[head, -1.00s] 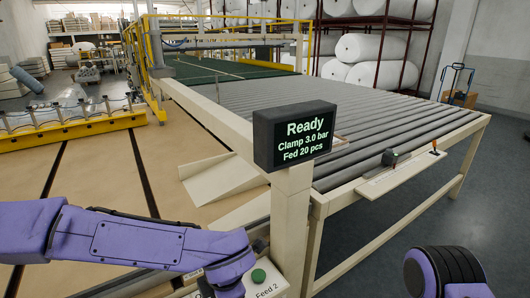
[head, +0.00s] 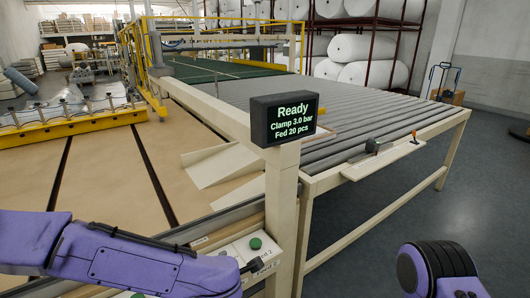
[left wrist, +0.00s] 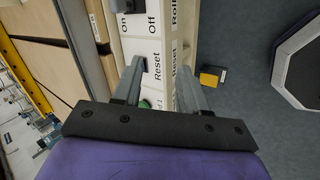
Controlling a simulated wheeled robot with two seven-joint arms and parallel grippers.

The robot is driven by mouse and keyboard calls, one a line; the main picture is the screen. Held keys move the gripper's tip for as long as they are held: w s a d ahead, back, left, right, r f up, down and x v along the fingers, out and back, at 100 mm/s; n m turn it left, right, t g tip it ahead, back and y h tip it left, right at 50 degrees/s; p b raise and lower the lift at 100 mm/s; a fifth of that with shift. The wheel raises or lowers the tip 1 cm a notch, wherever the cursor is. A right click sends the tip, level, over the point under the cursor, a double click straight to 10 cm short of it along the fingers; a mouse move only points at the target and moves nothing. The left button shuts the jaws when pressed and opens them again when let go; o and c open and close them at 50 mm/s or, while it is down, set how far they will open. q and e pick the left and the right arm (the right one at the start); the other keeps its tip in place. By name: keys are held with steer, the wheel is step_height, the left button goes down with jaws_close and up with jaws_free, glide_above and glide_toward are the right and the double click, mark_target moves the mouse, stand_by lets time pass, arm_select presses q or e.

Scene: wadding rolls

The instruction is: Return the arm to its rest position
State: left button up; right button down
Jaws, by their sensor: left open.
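My left arm is purple and comes in from the lower left in the head view. Its gripper (head: 252,265) is low in front of the control panel (head: 232,252), and only a dark part of it shows there. In the left wrist view the left gripper (left wrist: 160,72) is open and empty, its two fingers apart over the labelled panel (left wrist: 142,48). The labels read On, Off and Reset. A green button (head: 255,243) stands uncovered on the panel. My right arm shows only as a purple and black piece at the lower right; its gripper is out of view.
A display (head: 284,119) on a cream post reads Ready, Clamp 3.0 bar, Fed 20 pcs. Behind it stretches a grey roller conveyor (head: 330,115) with a small lever (head: 414,137) at its edge. White rolls (head: 362,48) sit on racks behind. The floor at right is open.

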arm_select(q)
steer(key=s+a+f+m, duration=0.55)
steer(key=s+f, duration=0.25)
steer(key=f, duration=0.3)
steer(key=s+a+f+m, duration=0.55)
steer(key=s+f, duration=0.25)
steer(key=f, duration=0.2)
steer(key=s+a+f+m+g, duration=0.3)
steer(key=s+a, duration=0.4)
steer(key=s, duration=0.3)
steer(key=shift+s+a+f+m+y, duration=0.25)
steer(key=shift+f+m+y, duration=0.15)
steer(key=shift+f+m, duration=0.15)
